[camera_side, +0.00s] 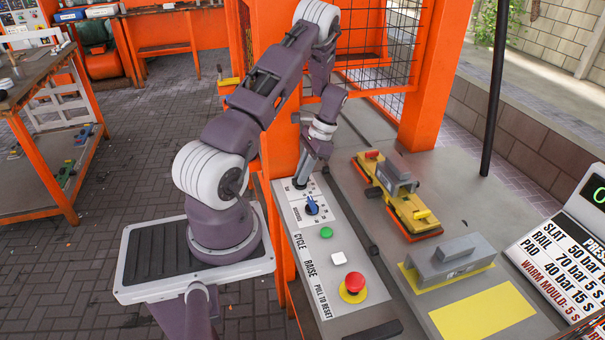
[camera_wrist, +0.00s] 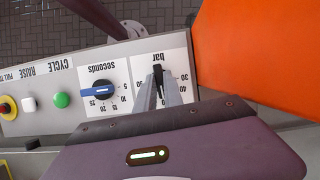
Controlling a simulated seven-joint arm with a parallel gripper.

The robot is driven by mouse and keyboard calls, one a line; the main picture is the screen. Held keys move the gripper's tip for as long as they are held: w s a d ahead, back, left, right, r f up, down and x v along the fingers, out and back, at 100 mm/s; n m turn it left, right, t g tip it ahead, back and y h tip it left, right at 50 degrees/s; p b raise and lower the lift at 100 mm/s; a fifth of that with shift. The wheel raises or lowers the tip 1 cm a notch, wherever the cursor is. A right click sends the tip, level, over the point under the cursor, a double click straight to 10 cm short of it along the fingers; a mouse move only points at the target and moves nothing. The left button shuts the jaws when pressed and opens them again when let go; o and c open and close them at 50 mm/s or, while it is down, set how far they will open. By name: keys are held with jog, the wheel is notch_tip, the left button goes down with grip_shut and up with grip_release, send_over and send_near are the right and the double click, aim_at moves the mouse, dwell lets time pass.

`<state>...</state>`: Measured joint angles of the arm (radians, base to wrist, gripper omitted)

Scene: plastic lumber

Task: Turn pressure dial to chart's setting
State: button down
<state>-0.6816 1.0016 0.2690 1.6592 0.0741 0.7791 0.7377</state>
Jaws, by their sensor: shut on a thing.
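The pressure dial, marked "bar", sits on the pale control panel; its dark knob (camera_wrist: 158,72) shows at my fingertips in the wrist view. My gripper (camera_wrist: 160,84) is shut on this knob from above. In the side view my gripper (camera_side: 299,182) reaches down to the panel's far end and mostly hides the dial. Numbers such as 30 and 40 show around it, upside down in the wrist view; the exact setting is unclear. The chart (camera_side: 562,254) at the right reads slat 50 bar, rail 70 bar 5 s, pad 40 bar 15 s, warm mould 5 s.
The blue seconds dial (camera_wrist: 99,91) is beside the pressure dial. A green button (camera_side: 326,232), white button (camera_side: 338,258) and red emergency stop (camera_side: 354,282) follow along the panel. A yellow mould (camera_side: 405,207) and grey block (camera_side: 452,262) are on the bench. An orange post (camera_wrist: 245,55) stands close by.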

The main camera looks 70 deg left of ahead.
dwell(0.4)
jog(key=c, duration=1.5)
grip_release()
jog(key=shift+o, duration=0.2)
